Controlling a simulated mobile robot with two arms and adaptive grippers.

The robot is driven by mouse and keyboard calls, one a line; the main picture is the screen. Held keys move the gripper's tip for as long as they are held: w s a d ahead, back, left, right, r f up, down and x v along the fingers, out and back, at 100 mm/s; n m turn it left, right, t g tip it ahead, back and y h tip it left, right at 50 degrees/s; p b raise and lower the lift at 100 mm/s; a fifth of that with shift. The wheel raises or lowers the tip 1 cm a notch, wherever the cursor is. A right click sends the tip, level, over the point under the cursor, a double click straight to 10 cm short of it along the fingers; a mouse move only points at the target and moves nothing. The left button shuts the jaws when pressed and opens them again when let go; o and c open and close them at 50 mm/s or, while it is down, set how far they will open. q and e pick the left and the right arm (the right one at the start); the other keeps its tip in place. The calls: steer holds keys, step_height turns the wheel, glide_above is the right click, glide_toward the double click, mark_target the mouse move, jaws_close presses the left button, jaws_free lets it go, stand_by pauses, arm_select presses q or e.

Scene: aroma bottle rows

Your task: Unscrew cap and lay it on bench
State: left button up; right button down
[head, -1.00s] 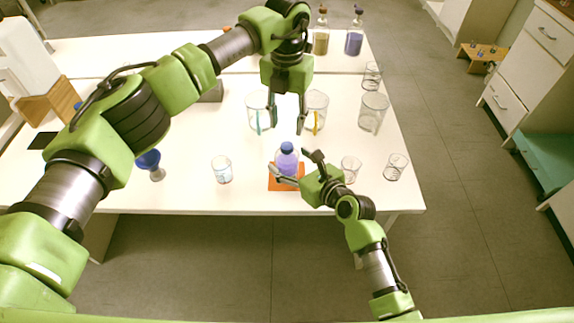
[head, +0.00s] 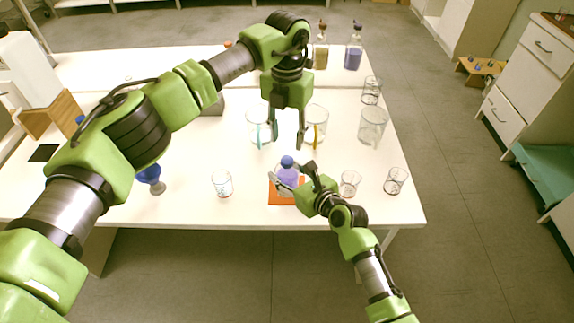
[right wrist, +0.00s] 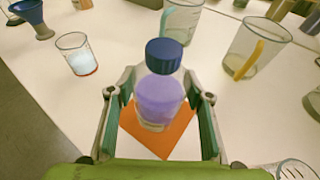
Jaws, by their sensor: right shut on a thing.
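A clear bottle of purple liquid (head: 288,178) stands upright on an orange mat (head: 278,198) near the bench's front edge. Its dark blue cap (head: 287,161) is on top. In the right wrist view the bottle (right wrist: 159,99) with its blue cap (right wrist: 163,55) stands between the two fingers, over the orange mat (right wrist: 165,143). My right gripper (head: 291,178) is shut on the bottle's body from the front right. My left gripper (head: 287,143) points down above and just behind the cap. Its fingers are apart with nothing between them.
A small beaker (head: 222,184) stands to the left and small glasses (head: 350,184) (head: 396,180) to the right. The white bench (head: 190,210) has free room left of the mat.

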mark_target(287, 159)
arm_select(q)
steer(key=m, duration=0.7)
steer(key=shift+m, duration=0.3)
steer(key=m, duration=0.3)
steer(key=shift+m, duration=0.3)
steer(key=m, duration=0.3)
steer(key=shift+m, duration=0.3)
steer(key=m, duration=0.8)
steer(key=shift+m, duration=0.4)
steer(key=m, duration=0.7)
steer(key=shift+f+m, duration=0.3)
steer(key=shift+f, duration=0.25)
step_height(287, 159, down, 7)
steer(key=shift+r, duration=0.1)
